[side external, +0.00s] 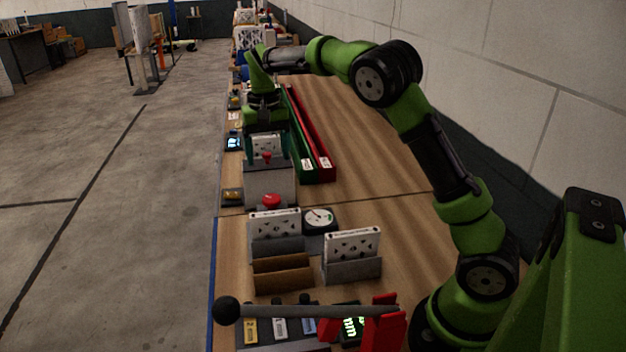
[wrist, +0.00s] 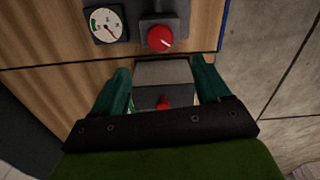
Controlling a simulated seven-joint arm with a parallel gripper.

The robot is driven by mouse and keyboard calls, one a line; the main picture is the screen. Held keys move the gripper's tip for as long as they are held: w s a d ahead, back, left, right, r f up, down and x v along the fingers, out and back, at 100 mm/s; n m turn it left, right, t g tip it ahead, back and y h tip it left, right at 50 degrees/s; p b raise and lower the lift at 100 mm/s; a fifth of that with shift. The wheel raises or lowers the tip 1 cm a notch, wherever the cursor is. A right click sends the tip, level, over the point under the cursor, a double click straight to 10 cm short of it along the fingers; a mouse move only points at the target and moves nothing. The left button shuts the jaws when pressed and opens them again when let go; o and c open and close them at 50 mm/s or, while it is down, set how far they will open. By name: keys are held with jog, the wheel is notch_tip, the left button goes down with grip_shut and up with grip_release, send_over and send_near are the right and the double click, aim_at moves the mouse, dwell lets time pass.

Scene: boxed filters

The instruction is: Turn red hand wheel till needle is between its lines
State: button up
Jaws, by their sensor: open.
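The red hand wheel (wrist: 160,38) is a round knob with a white mark, on a dark block; it also shows in the side view (side external: 271,201). The dial gauge (wrist: 107,24) beside it has a white face and a green band at the left in the wrist view; it also shows in the side view (side external: 319,219). Its reddish needle seems to point lower right in the wrist view, apart from the green band; its fine lines are too small to read. My gripper (wrist: 163,88) is open, fingers apart, farther along the bench than the wheel, not touching it.
A grey fixture with a small red knob (wrist: 164,102) shows between my fingers. Long green (side external: 305,165) and red (side external: 324,161) trays lie beside it. Boxed filters (side external: 352,243) stand in holders nearer the camera. A black-knobbed lever (side external: 226,310) crosses the front. The bench's right part is clear.

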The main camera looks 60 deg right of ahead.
aim_at(271, 198)
notch_tip(271, 198, down, 12)
jog(key=shift+r, duration=0.1)
dwell(0.4)
jog(key=c, duration=1)
jog(key=shift+c, duration=0.2)
